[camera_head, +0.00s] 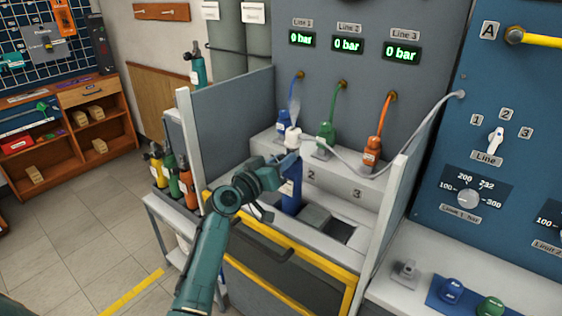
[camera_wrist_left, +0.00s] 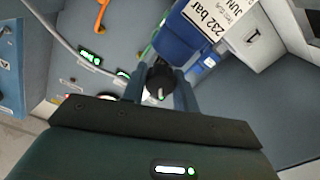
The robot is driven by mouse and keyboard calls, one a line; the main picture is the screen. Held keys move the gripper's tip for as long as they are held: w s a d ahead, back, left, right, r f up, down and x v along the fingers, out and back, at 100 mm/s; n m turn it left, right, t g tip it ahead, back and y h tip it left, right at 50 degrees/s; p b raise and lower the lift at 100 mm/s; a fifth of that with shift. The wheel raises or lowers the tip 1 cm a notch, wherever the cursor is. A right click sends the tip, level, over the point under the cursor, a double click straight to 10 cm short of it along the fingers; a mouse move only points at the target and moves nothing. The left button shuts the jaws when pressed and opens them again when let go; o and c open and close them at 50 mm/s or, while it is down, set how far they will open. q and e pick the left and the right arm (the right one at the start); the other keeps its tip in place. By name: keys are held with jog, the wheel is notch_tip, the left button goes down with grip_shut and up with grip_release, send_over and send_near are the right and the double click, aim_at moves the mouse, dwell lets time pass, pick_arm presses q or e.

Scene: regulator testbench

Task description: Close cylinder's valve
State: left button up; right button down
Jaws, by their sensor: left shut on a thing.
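The blue cylinder (camera_head: 291,190) stands upright in the first slot of the bench, with a white fitting (camera_head: 292,138) on top. In the left wrist view the blue cylinder (camera_wrist_left: 184,42) carries a label reading 232 bar. My left gripper (camera_head: 284,166) reaches it from the left near its top. In the left wrist view a round black valve knob (camera_wrist_left: 160,78) sits between my left fingers (camera_wrist_left: 160,92), which are shut on it. The valve is hidden behind the gripper in the head view. My right gripper is in neither view.
Three displays above the bench read 0 bar. Grey side panels (camera_head: 232,115) flank the bench. A yellow-framed front door (camera_head: 300,262) lies below my arm. Spare cylinders (camera_head: 171,173) stand left.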

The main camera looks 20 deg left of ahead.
pick_arm(q)
jog(key=shift+f, duration=0.1)
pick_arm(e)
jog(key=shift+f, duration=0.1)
pick_arm(q)
jog(key=shift+m+b, duration=0.5)
jog(key=shift+b, duration=0.1)
jog(key=m+b, duration=0.2)
jog(key=shift+m, duration=1.1)
jog(key=shift+m+b, duration=0.4)
jog(key=shift+m, duration=0.5)
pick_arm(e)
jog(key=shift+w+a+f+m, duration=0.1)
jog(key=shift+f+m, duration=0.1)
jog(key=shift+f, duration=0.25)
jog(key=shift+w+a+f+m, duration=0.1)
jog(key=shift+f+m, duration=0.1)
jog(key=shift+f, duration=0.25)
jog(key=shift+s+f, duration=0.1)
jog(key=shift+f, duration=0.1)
pick_arm(q)
jog(key=o, duration=1)
